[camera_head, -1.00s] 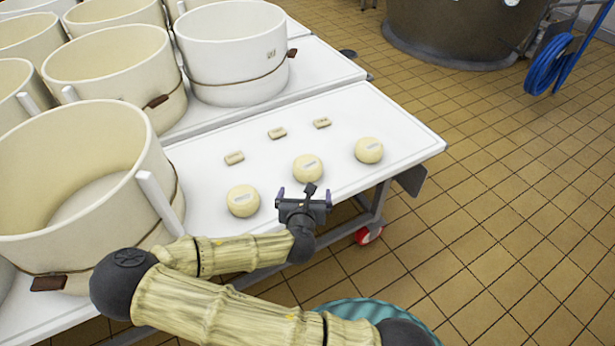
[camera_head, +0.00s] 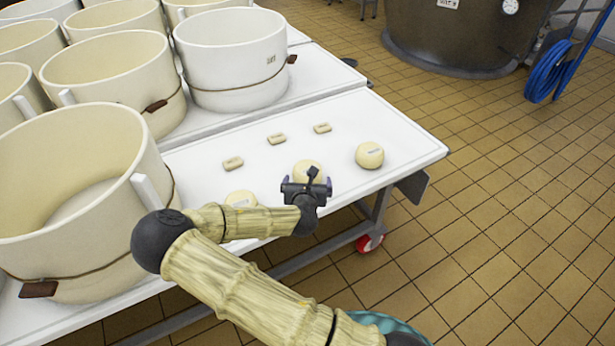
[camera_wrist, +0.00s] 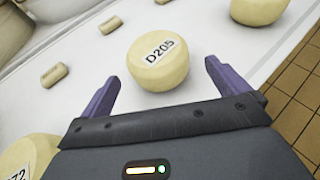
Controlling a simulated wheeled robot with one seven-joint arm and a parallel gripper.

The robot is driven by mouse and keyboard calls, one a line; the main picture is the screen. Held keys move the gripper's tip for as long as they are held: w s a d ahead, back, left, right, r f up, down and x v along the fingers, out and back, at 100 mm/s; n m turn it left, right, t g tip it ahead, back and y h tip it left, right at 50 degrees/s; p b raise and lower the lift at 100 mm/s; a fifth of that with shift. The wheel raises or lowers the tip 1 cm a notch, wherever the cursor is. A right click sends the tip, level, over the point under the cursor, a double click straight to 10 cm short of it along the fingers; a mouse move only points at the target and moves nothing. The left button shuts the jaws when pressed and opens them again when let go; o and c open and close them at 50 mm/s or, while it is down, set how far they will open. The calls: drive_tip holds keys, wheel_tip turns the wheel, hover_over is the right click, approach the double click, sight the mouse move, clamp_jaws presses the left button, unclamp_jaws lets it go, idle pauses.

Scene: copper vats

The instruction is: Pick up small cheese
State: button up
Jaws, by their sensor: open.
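Several cheeses lie on the white table (camera_head: 412,150). The small ones are oblong pieces in a back row: a left one (camera_head: 233,163), a middle one (camera_head: 277,139) and a right one (camera_head: 322,128). Larger round cheeses form the front row: a right one (camera_head: 369,155), a middle one (camera_head: 306,168) partly hidden by my gripper, and a left one (camera_head: 241,199) partly hidden by my arm. My gripper (camera_head: 307,183) is open and empty. In the wrist view, the round cheese labelled D205 (camera_wrist: 158,60) lies ahead of its purple fingers (camera_wrist: 158,85).
Large cream vats (camera_head: 235,60) (camera_head: 75,200) crowd the left and back of the table. The table's right end is clear. A big dark vat (camera_head: 455,40) and a blue hose (camera_head: 550,70) stand on the tiled floor.

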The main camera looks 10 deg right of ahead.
sight(308, 168)
drive_tip(key=shift+w+d+f, duration=0.15)
drive_tip(key=shift+w+f, duration=0.1)
drive_tip(key=shift+w, duration=0.3)
drive_tip(key=b+x, duration=0.1)
drive_tip(key=x, duration=0.1)
drive_tip(key=b+x, duration=0.1)
drive_tip(key=x, duration=0.2)
drive_tip(key=shift+w+f, duration=0.15)
drive_tip(key=shift+a, duration=0.25)
drive_tip(key=c, duration=1.1)
wheel_tip(308, 168, up, 10)
drive_tip(key=p, duration=0.3)
drive_tip(key=shift+w+p, duration=0.1)
drive_tip(key=shift+p, duration=0.2)
drive_tip(key=shift+c, duration=0.2)
drive_tip(key=shift+d, duration=0.1)
